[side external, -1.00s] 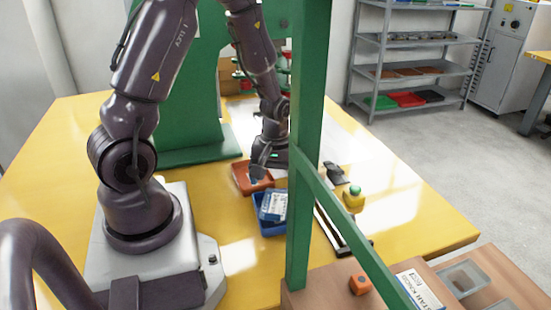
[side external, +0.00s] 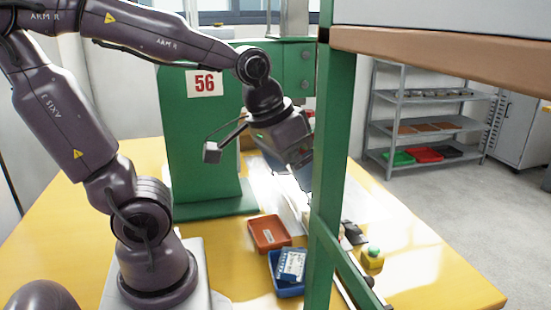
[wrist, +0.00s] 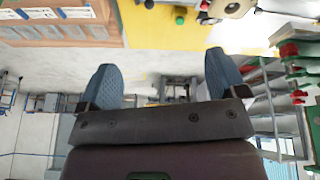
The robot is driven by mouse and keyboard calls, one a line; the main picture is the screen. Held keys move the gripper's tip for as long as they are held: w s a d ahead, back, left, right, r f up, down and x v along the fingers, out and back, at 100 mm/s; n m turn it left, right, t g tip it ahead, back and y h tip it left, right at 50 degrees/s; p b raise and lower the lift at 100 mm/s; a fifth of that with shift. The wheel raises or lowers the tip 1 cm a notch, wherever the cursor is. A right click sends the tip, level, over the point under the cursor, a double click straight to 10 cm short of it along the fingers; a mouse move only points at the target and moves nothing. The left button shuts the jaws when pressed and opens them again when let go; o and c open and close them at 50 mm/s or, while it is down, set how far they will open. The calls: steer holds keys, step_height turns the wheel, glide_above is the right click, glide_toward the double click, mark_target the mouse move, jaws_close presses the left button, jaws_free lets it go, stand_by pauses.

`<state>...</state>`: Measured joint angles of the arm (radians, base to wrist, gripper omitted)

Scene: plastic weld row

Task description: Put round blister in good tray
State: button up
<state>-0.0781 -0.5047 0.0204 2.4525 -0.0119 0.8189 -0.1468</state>
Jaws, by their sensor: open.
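My gripper (side external: 302,172) is raised above the table, beyond the trays, and partly hidden by a green post. In the wrist view its two blue fingers (wrist: 163,79) are wide apart with nothing between them. A red-orange tray (side external: 270,233) lies on the yellow table and looks empty. A blue tray (side external: 288,291) sits in front of it, with a blue and white printed packet (side external: 291,264) in it. I cannot tell which tray is the good tray. I cannot make out a round blister in either view.
The green post (side external: 330,170) stands in front of my gripper. A green machine column (side external: 205,130) stands behind. A yellow box with a green button (side external: 373,255) is right of the trays. The table's left side (side external: 70,240) is clear. Shelves (side external: 425,125) stand beyond.

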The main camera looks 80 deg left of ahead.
steer(key=s+d+r+m, duration=0.1)
steer(key=s+d+r+m+t, duration=0.1)
steer(key=s+r, duration=0.1)
steer(key=shift+s+m, duration=0.2)
steer(key=shift+m, duration=0.2)
